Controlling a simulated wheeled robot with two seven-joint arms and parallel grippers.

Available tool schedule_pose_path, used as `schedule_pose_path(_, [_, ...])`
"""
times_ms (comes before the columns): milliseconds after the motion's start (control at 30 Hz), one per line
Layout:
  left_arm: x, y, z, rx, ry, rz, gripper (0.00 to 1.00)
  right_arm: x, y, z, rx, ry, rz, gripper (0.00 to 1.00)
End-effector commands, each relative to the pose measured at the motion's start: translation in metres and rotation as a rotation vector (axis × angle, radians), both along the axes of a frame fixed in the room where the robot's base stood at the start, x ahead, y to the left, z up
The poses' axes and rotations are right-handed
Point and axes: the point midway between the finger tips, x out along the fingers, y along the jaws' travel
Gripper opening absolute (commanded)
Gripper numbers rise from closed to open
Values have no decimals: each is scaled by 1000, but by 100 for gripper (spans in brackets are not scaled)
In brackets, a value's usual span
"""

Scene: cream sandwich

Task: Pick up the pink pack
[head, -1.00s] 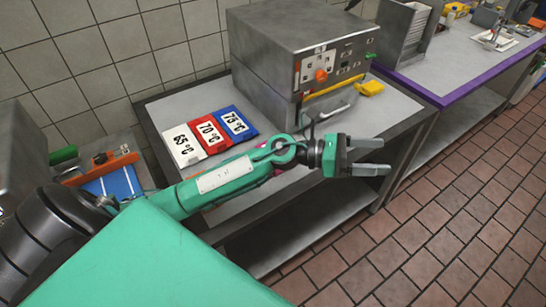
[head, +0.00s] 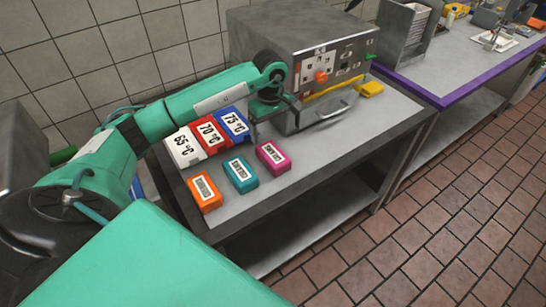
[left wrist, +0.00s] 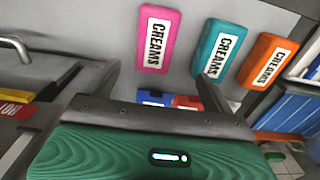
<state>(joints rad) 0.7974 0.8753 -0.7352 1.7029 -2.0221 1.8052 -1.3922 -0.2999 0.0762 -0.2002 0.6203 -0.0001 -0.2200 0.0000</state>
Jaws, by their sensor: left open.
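The pink pack (head: 273,158) lies flat on the metal table, the farthest right of three packs in the head view. In the left wrist view the pink pack (left wrist: 157,40) has a white "CREAMS" label and lies beyond the fingertips, toward the left finger. My left gripper (head: 274,128) hangs above the table behind the pink pack, fingers down, apart from it. It is open and empty in the left wrist view (left wrist: 158,74). My right gripper is not in view.
A teal pack (head: 241,174) and an orange pack (head: 204,192) lie left of the pink one. White, red (head: 207,134) and blue temperature cards lie behind them. A metal oven (head: 300,60) stands close behind the gripper. The table's right part is clear.

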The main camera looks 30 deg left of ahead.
Motion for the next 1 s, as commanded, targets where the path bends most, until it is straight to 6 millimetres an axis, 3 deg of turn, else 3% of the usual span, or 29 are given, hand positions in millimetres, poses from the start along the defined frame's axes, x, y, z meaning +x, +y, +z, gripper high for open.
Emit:
schedule_pose_path(300, [0, -2, -58, -6, 2, 1, 87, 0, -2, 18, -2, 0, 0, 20])
schedule_pose_path(567, [1, -3, -75, -7, 2, 1, 87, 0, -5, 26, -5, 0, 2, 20])
schedule_pose_path(767, [6, -6, -101, -6, 3, 1, 87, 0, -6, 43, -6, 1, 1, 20])
schedule_pose_path(1000, [6, -5, -122, -5, -1, 0, 87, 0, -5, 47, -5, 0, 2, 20])
